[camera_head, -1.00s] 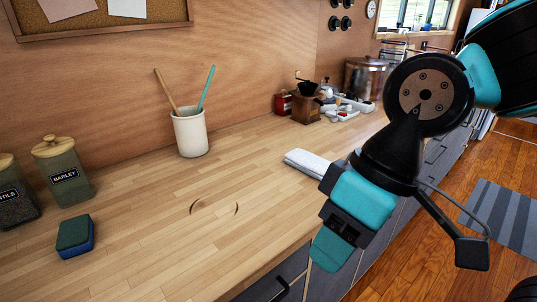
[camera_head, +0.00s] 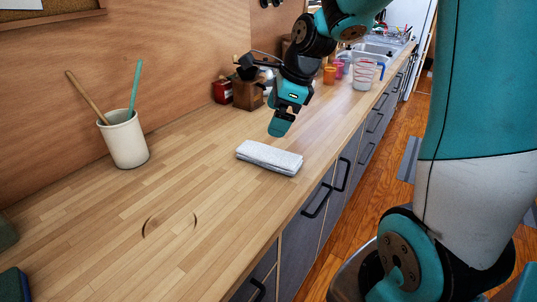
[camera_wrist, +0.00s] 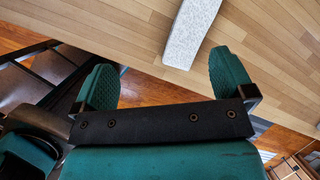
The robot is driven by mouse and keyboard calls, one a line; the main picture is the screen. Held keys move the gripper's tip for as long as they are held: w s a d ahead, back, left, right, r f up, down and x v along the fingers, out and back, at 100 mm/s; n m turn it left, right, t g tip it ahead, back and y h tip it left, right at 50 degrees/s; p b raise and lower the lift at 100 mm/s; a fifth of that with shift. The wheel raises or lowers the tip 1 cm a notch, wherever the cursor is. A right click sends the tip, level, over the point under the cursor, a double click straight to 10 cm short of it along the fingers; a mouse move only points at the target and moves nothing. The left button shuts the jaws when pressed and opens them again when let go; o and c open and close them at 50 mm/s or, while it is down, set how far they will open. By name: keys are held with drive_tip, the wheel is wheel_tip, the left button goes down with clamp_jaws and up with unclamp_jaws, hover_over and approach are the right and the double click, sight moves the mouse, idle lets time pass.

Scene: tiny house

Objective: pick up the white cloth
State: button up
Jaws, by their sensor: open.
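The white cloth (camera_head: 269,157) lies folded into a flat, long bundle on the wooden counter, near the front edge. In the wrist view the cloth (camera_wrist: 191,32) shows at the top, beyond the fingertips and a little right of the middle between them. My gripper (camera_head: 281,124) is above the counter, just behind and above the cloth in the head view, and does not appear to touch it. In the wrist view my gripper (camera_wrist: 166,80) has its two green fingers wide apart with nothing between them.
A white crock (camera_head: 124,140) with two utensils stands at the back left. A wooden grinder (camera_head: 247,93), a red box (camera_head: 222,92) and a measuring jug (camera_head: 367,73) stand farther along. Drawer handles (camera_head: 317,201) stick out below the counter edge. The counter left of the cloth is clear.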

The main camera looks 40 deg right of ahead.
drive_tip(key=w+d+m, duration=0.1)
drive_tip(key=d+m, duration=0.5)
hover_over(269, 152)
drive_tip(key=s+d, duration=0.1)
drive_tip(key=s, duration=0.1)
drive_tip(key=shift+h, duration=0.4)
drive_tip(key=f, duration=1.1)
drive_tip(key=shift+s+p, duration=0.2)
drive_tip(key=shift+p, duration=0.15)
drive_tip(key=shift+t, duration=0.3)
drive_tip(key=shift+p+x, duration=0.6)
drive_tip(key=shift+x, duration=2.6)
drive_tip(key=shift+c, duration=0.2)
drive_tip(key=shift+r, duration=0.1)
drive_tip(key=c, duration=0.9)
